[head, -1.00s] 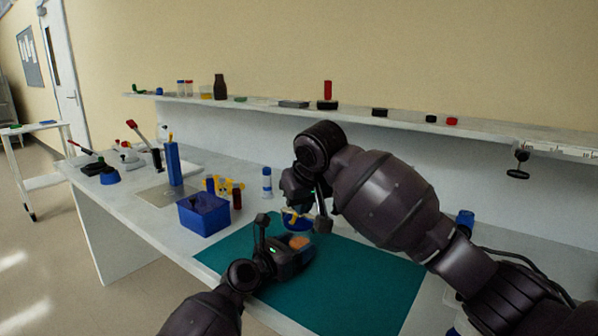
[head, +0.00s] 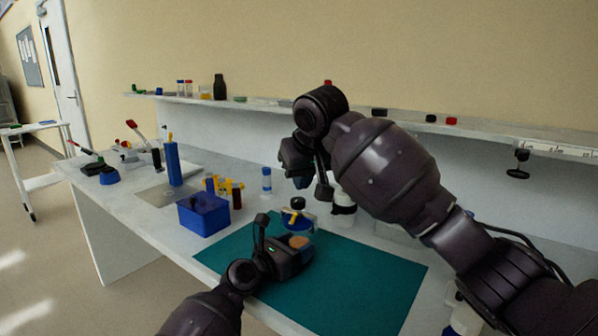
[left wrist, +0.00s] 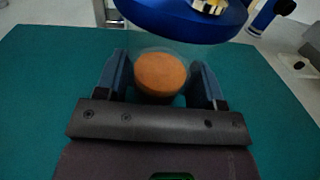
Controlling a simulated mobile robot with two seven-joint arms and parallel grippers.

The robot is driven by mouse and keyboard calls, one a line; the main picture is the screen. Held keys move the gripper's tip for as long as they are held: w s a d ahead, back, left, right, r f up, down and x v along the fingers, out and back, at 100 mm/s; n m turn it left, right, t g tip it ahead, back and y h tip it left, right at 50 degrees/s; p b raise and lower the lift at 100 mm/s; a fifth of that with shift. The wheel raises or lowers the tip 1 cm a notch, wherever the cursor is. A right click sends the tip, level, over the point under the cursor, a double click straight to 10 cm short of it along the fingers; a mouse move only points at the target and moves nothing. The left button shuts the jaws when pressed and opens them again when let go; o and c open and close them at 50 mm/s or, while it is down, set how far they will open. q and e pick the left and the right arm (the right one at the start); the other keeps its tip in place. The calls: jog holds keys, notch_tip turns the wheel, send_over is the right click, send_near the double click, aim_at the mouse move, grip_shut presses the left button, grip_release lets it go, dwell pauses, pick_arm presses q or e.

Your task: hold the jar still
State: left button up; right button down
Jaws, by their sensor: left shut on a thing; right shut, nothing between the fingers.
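The jar (head: 300,243) is clear with orange contents and stands on the teal mat (head: 350,290). It also shows in the left wrist view (left wrist: 160,72), between the two blue fingers. My left gripper (head: 289,252) is shut on it, low on its sides. My right gripper (head: 310,187) is shut and empty, above and apart from the lid.
A blue bin (head: 204,216) stands left of the mat, with a yellow rack (head: 228,187) of tubes behind it. A white bottle (head: 343,206) stands behind my right gripper. A shelf (head: 260,103) with small items runs along the back. The mat's right part is clear.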

pick_arm(q)
jog(key=shift+f, duration=0.2)
jog(key=o, duration=1.2)
jog(key=shift+a+r, duration=0.1)
